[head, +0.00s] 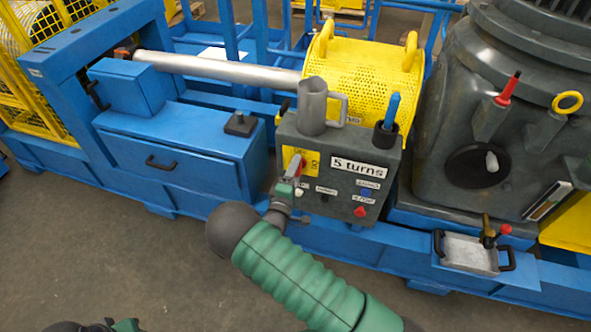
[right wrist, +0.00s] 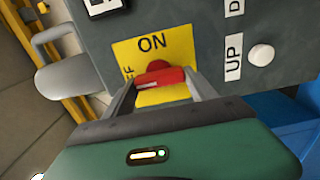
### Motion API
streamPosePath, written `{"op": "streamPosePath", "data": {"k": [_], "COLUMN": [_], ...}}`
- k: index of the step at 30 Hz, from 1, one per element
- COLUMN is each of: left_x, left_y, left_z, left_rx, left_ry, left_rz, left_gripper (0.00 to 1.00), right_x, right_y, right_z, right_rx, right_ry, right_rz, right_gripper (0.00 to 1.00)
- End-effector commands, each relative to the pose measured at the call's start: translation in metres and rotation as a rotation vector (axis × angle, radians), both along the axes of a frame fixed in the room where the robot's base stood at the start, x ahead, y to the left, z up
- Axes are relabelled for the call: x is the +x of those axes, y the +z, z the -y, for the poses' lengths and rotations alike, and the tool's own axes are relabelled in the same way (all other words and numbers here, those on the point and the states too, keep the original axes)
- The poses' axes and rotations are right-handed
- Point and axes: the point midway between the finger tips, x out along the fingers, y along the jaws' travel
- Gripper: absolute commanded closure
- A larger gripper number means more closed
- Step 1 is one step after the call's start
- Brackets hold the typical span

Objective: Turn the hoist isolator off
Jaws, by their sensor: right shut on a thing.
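The hoist isolator is a red handle (right wrist: 160,76) on a yellow plate (right wrist: 183,52), fixed to the left side of the grey control box (head: 340,160). In the right wrist view the plate reads ON at the top and partly hidden lettering ending in FF at the left. The handle lies roughly crosswise there, its left end towards that lettering. My right gripper (head: 294,168) is shut on the red handle, with a finger on either side of it (right wrist: 155,88). Of my left arm only a small dark and green part shows at the bottom left; its jaws are out of view.
The box carries a "5 turns" label (head: 358,167), a grey jug (head: 312,108), a blue-handled tool (head: 391,110) in a holder and several buttons. A white button (right wrist: 261,55) sits near the isolator. A blue drawer cabinet (head: 185,160) stands left. Floor in front is clear.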

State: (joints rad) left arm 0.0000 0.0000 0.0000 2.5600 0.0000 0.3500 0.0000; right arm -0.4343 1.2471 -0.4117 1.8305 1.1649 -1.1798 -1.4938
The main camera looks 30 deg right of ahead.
Motion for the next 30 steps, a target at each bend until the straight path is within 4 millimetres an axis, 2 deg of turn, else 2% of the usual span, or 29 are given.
{"op": "streamPosePath", "data": {"k": [1,15,16,18,21,30], "left_x": [0.0000,0.0000,0.0000,0.0000,0.0000,0.0000], "left_y": [0.0002,0.0003,0.0003,0.0002,0.0003,0.0008], "left_z": [0.0000,0.0000,0.0000,0.0000,0.0000,0.0000], "left_rx": [0.000,0.000,0.000,0.000,0.000,0.000], "left_ry": [0.000,0.000,0.000,0.000,0.000,0.000], "left_rz": [0.000,0.000,0.000,0.000,0.000,0.000], "left_gripper": [0.64,0.64,0.64,0.64,0.64,0.64], "right_x": [-0.0005,-0.0005,-0.0006,-0.0005,-0.0006,-0.0009], "right_y": [-0.0047,-0.0060,-0.0060,-0.0055,-0.0040,-0.0014], "right_z": [-0.0027,-0.0028,-0.0029,-0.0027,-0.0021,-0.0004], "right_rx": [0.003,-0.006,-0.006,-0.006,-0.008,-0.010], "right_ry": [0.004,0.005,0.005,0.005,0.004,0.002], "right_rz": [-0.014,-0.027,-0.027,-0.026,-0.023,-0.018], "right_gripper": [0.75,0.75,0.32,0.23,0.13,0.13]}}
